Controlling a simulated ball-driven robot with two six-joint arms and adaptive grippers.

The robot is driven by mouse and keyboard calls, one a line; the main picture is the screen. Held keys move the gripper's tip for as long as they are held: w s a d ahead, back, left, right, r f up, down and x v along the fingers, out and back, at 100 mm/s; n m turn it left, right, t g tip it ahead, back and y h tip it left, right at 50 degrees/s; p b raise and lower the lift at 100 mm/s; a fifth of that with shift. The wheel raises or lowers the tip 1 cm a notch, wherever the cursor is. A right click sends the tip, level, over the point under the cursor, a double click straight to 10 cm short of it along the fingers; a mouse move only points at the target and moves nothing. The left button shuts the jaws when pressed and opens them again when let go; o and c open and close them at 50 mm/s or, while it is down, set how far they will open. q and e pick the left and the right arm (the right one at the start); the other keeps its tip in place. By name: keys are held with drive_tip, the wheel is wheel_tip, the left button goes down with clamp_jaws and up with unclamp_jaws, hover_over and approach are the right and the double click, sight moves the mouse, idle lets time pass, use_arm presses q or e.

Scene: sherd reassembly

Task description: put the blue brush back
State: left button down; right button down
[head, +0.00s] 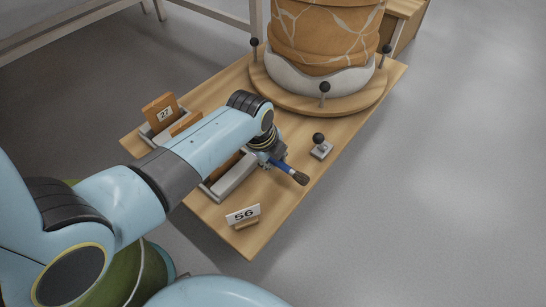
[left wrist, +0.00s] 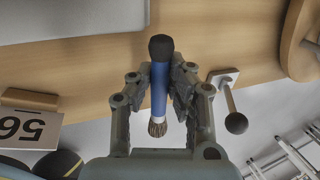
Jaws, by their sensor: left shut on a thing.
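The blue brush (head: 284,167) has a blue handle and brown bristles, which point right and toward the front of the table in the head view. My left gripper (head: 270,158) is shut on its handle. In the left wrist view the brush (left wrist: 159,88) sits between both fingers, its dark cap at the top and its bristles at the bottom. A grey tray (head: 236,182) lies beside the gripper, partly hidden by my arm. How high the brush is above the table is hard to tell. My right gripper is not in view.
A cracked clay pot (head: 325,35) stands on a round wooden base at the back right. A black-knobbed post (head: 319,142) stands near the brush. A card marked 56 (head: 243,215) is at the front, and a card marked 27 (head: 165,114) at the left. The right table edge is close.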

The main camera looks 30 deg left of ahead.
use_arm(q)
drive_tip(key=shift+f, duration=0.5)
drive_tip(key=c, duration=1.3)
unclamp_jaws()
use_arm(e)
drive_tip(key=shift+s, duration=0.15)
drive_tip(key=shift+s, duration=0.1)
